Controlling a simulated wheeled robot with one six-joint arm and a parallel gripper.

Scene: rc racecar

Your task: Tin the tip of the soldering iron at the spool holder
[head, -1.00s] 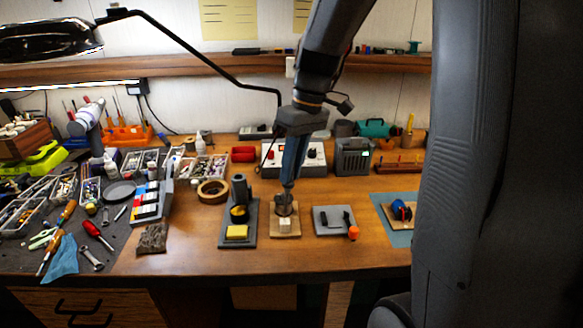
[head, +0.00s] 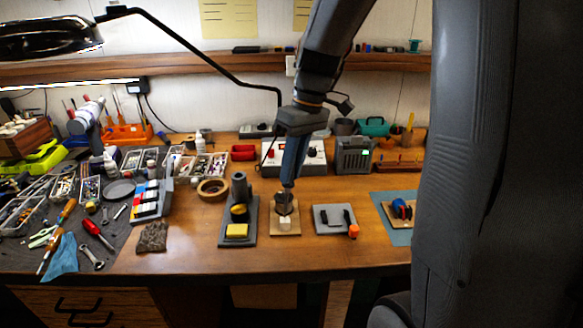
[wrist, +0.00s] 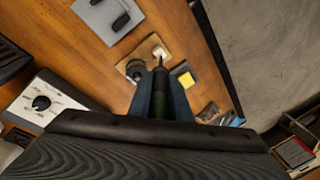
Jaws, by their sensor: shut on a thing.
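My gripper (head: 288,182) points down over the bench with its blue fingers shut on the soldering iron. In the wrist view the iron's dark handle (wrist: 161,103) lies between the fingers (wrist: 162,75), and its thin tip points towards the spool holder. The spool holder (head: 285,233) is a small wooden base with a dark round spool and a pale block on it. It also shows in the wrist view (wrist: 150,46), just beyond the fingertips. I cannot tell whether the tip touches it. In the head view the fingers hide part of the iron.
The iron stand with a yellow sponge (head: 237,231) stands just left of the spool holder. A grey plate with a dark part (head: 335,219) lies to its right. A soldering station (head: 312,158) stands behind.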

